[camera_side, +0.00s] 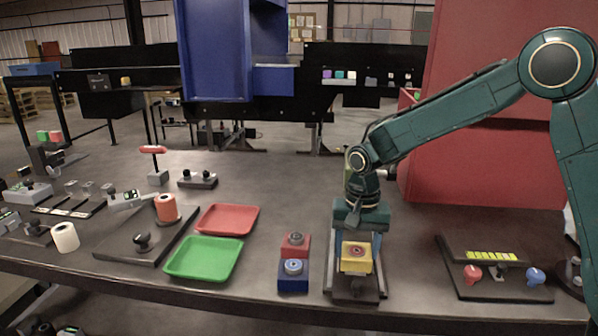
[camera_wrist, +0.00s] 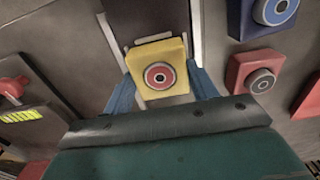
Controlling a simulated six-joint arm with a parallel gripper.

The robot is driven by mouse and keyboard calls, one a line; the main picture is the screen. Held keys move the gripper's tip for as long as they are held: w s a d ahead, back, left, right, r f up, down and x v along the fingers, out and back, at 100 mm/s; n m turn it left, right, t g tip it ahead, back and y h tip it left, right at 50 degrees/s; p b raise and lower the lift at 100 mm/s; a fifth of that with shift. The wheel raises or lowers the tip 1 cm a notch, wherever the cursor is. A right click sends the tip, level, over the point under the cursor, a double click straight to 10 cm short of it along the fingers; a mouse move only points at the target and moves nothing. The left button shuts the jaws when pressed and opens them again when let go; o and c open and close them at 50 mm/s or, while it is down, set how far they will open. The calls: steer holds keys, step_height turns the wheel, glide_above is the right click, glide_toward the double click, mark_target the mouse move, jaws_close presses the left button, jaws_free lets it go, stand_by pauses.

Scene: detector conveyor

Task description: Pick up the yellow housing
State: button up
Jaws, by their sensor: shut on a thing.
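The yellow housing (camera_side: 356,258) is a block with a round reddish button-like disc on its face. It is at the front middle of the table in the side view, over a dark base with light rails (camera_side: 352,288). My gripper (camera_side: 356,250) points down over it, with its blue fingers on either side of the block. In the wrist view the yellow housing (camera_wrist: 158,70) sits between the two blue fingers (camera_wrist: 160,90), which are shut on it. I cannot tell whether the housing touches the base.
A blue housing (camera_side: 293,275) and a red housing (camera_side: 295,245) stand just left of my gripper. Further left are a green tray (camera_side: 203,259) and a red tray (camera_side: 227,219), both empty. A dark panel with red and blue knobs (camera_side: 495,275) lies to the right.

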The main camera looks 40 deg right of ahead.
steer(key=shift+r, duration=0.15)
step_height(320, 180, up, 20)
stand_by(0.8)
steer(key=shift+w, duration=0.1)
stand_by(0.4)
steer(key=shift+w+d+r, duration=1.4)
steer(key=shift+d+r, duration=0.05)
steer(key=shift+r, duration=1.5)
steer(key=shift+w+d+r, duration=1.4)
steer(key=shift+d+r, duration=0.05)
steer(key=shift+r, duration=1.5)
steer(key=s+d+f, duration=0.3)
steer(key=d+f, duration=0.1)
steer(key=d, duration=0.6)
steer(key=s+d+f, duration=0.3)
steer(key=d+f, duration=0.1)
steer(key=d, duration=0.5)
steer(key=s+d+f, duration=0.3)
steer(key=s+d, duration=0.5)
steer(key=s, duration=0.3)
steer(key=s+d+f, duration=0.3)
steer(key=s+d, duration=0.6)
steer(key=s, duration=0.1)
steer(key=shift+s+d, duration=0.25)
steer(key=shift+s, duration=0.15)
